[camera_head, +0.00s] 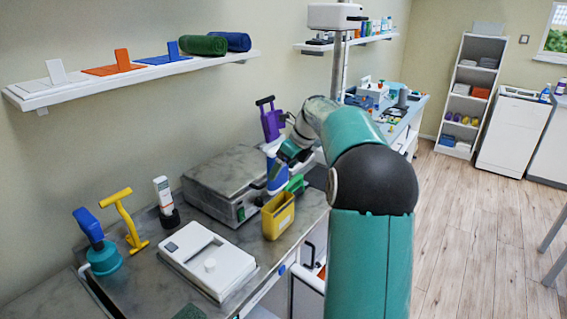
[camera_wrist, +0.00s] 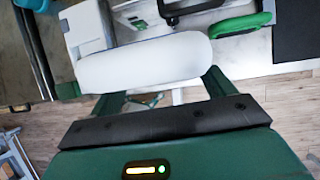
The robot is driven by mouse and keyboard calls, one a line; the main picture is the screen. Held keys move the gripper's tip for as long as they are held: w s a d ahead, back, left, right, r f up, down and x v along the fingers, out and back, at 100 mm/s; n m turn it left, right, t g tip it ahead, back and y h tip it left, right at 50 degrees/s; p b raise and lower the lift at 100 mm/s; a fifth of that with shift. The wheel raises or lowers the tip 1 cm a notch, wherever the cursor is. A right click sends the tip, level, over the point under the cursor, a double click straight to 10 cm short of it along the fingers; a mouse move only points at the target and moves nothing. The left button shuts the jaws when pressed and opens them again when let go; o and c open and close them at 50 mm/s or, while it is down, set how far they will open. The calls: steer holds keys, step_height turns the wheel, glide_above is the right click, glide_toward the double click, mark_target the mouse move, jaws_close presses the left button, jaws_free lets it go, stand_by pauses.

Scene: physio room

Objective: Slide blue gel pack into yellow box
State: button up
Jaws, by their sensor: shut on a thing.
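The yellow box (camera_head: 278,216) stands open-topped on the grey counter, in front of a grey metal unit. My gripper (camera_head: 280,168) is above and behind the box, pointing down. It is shut on the blue gel pack (camera_head: 277,180), which shows as a blue patch below the fingers, apart from the box in the picture. In the wrist view a pale, rounded shape (camera_wrist: 145,62) spans the space between my fingers; I cannot tell whether it is the pack's end. The yellow box does not show in the wrist view.
A green object (camera_head: 296,184) is close behind the box; a green-rimmed one shows in the wrist view (camera_wrist: 240,25). The grey unit (camera_head: 225,184) is left of the box and a white device (camera_head: 208,258) nearer. A purple tool (camera_head: 270,120) stands behind my gripper.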

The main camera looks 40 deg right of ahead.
mark_target(282, 182)
steer(key=shift+f, duration=1.9)
steer(key=shift+f, duration=2.8)
stand_by(1.1)
steer(key=o, duration=1.3)
steer(key=shift+r, duration=0.15)
steer(key=shift+r, duration=4.35)
